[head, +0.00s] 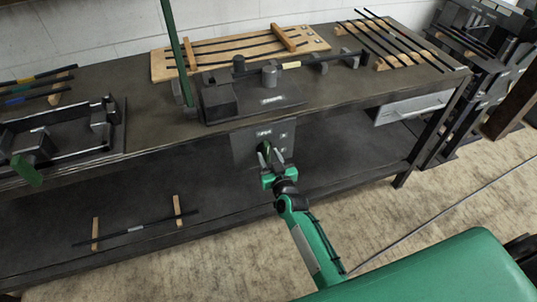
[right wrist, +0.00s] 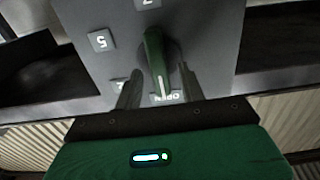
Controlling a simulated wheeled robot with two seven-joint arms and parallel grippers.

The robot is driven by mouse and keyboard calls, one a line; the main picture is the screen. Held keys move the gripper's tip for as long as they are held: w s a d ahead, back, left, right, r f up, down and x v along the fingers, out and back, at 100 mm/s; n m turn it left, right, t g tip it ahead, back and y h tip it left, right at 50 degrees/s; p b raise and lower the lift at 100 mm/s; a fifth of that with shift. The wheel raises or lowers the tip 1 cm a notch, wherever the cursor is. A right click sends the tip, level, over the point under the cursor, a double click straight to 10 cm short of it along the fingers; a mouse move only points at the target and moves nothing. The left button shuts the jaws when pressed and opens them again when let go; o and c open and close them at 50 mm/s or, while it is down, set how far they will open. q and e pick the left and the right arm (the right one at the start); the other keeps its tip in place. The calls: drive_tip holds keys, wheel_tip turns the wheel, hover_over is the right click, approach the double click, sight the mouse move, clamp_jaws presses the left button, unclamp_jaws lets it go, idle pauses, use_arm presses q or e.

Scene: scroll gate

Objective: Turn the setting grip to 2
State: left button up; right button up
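The setting grip is a dark green lever handle (right wrist: 155,60) on a grey panel (right wrist: 215,35). In the right wrist view a pale line on its lower end points towards an upside-down label that seems to read OPEN. A white label (right wrist: 101,41) on the left looks like a 5; another at the top edge is cut off. My right gripper (right wrist: 160,78) has one finger on each side of the grip, with visible gaps. In the head view the right gripper (head: 268,160) is at the panel (head: 245,145) below the bench top. My left gripper is not in view.
The bench (head: 140,125) carries a dark fixture (head: 270,100), a tall green lever (head: 174,45), a wooden rack (head: 165,65) and several rods. A lower shelf (head: 215,215) lies beneath. A metal drawer (head: 410,108) is right of the panel.

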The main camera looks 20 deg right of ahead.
drive_tip(key=shift+w, duration=0.55)
clamp_jaws()
